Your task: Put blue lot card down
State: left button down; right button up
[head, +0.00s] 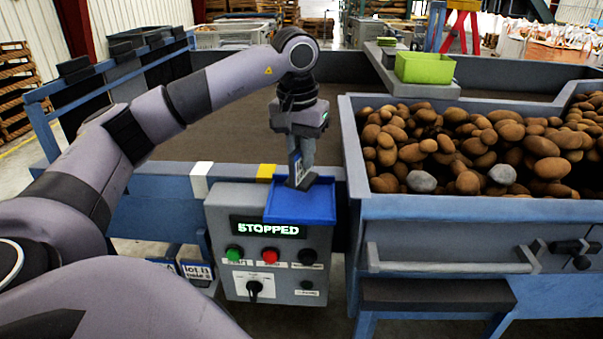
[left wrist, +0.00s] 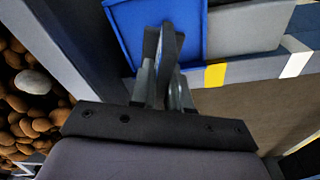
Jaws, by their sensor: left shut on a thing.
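My left gripper (head: 302,176) points down over the blue tray (head: 318,208) on top of the control box. It is shut on the blue lot card (head: 297,167), a thin upright piece with a blue and pale face, mostly hidden by the fingers. In the left wrist view the card (left wrist: 165,58) is edge-on and dark between the fingers, in front of the blue tray (left wrist: 192,22). The card's lower end is at or just above the tray floor; I cannot tell whether it touches. My right gripper is not in view.
The control box (head: 265,262) reads STOPPED and has green, red and black buttons. A potato bin (head: 440,205) stands close on the right. A green bin (head: 424,67) sits behind. More lot cards (head: 197,270) hang low at left. The brown belt (head: 215,130) looks clear.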

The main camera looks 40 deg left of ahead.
aim_at(302, 178)
pick_arm(q)
jog(key=shift+f, duration=2.1)
jog(key=shift+f, duration=0.15)
jog(key=c, duration=1.1)
grip_release()
jog(key=r, duration=0.4)
jog(key=s+r, duration=0.1)
jog(key=r, duration=0.7)
jog(key=shift+s+d+r+p, duration=0.15)
jog(key=shift+s+d+p, duration=0.1)
jog(key=shift+p, duration=0.1)
